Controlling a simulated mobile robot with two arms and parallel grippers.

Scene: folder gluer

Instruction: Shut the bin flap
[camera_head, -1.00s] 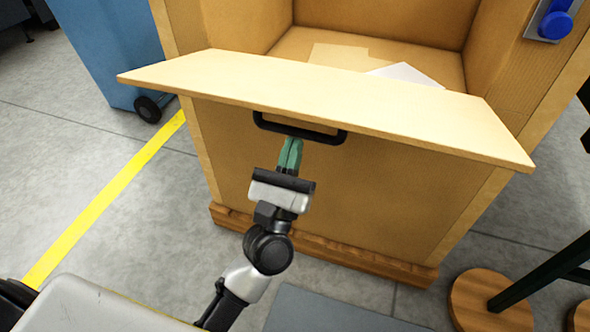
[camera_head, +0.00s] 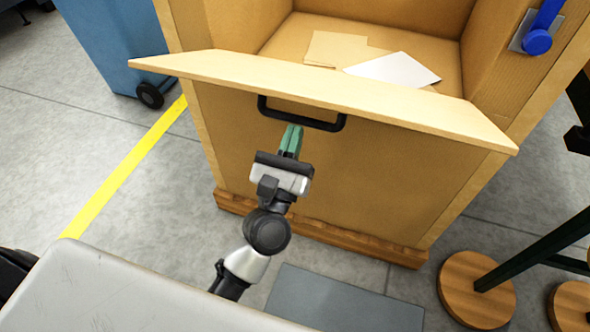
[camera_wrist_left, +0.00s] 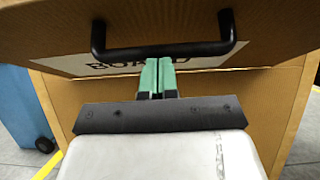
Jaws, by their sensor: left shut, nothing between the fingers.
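The bin flap (camera_head: 340,84) is a pale wooden panel hinged across the front of the wooden bin (camera_head: 330,165). It is open, tilted outward over the bin's front. A black handle (camera_head: 302,119) is on its outer face, and it also shows in the left wrist view (camera_wrist_left: 163,50). My left gripper (camera_head: 292,131) has green fingertips, shut and empty, just below the handle. In the left wrist view the closed fingertips (camera_wrist_left: 157,66) are close beneath the handle bar, near the flap's printed label; contact cannot be told. My right gripper is not in view.
Inside the bin lie a brown board piece (camera_head: 338,48) and a white sheet (camera_head: 394,69). A blue wheeled bin (camera_head: 118,45) stands at the left. A blue lever (camera_head: 538,40) is on the right post. Round wooden bases (camera_head: 475,290) stand at the lower right.

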